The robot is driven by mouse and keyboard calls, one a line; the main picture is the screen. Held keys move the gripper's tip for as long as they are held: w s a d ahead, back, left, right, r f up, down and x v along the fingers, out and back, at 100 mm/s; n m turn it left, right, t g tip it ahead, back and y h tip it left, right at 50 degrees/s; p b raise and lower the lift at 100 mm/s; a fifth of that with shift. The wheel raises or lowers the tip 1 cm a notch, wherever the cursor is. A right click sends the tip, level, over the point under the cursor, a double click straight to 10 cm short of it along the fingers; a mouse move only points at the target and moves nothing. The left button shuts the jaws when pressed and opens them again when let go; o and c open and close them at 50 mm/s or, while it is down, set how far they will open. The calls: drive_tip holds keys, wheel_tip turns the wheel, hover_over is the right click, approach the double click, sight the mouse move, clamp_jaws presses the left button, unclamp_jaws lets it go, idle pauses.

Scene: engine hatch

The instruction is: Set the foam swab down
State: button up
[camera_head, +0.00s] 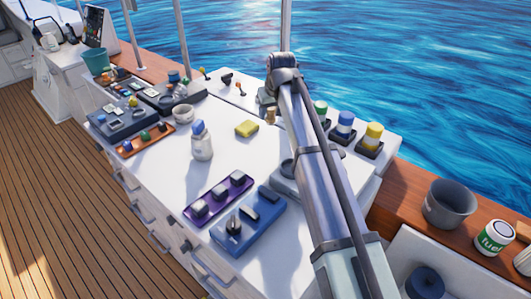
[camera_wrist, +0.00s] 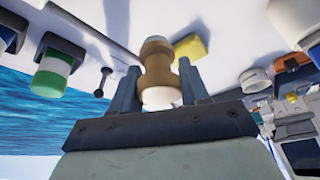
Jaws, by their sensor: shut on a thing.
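The foam swab (camera_wrist: 158,72) is a tan, waisted piece with pale ends, seen between the two fingers of my gripper (camera_wrist: 160,80) in the wrist view. The fingers are shut on it from both sides. In the head view the swab shows as a small tan piece (camera_head: 270,116) near the back of the white worktop (camera_head: 165,167), beside my arm. My arm hides most of my gripper there. I cannot tell whether the swab touches the surface.
A yellow sponge (camera_head: 247,128) lies left of the swab. A blue-capped bottle (camera_head: 201,142) stands further left. Jars with green, blue (camera_head: 345,122) and yellow lids stand right of my arm. A purple tray (camera_head: 218,197) and a blue tray (camera_head: 248,222) lie in front. Clear worktop lies between.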

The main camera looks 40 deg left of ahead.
drive_tip(key=s+d+n, duration=0.1)
drive_tip(key=s+d, duration=0.2)
drive_tip(key=s, duration=0.7)
drive_tip(key=shift+g, duration=0.3)
drive_tip(key=shift+f, duration=5.15)
drive_tip(key=shift+f, duration=0.2)
drive_tip(key=o, duration=1.1)
drive_tip(key=shift+c, duration=0.2)
drive_tip(key=shift+r, duration=0.15)
drive_tip(key=v, duration=1.2)
drive_tip(key=shift+n, duration=0.3)
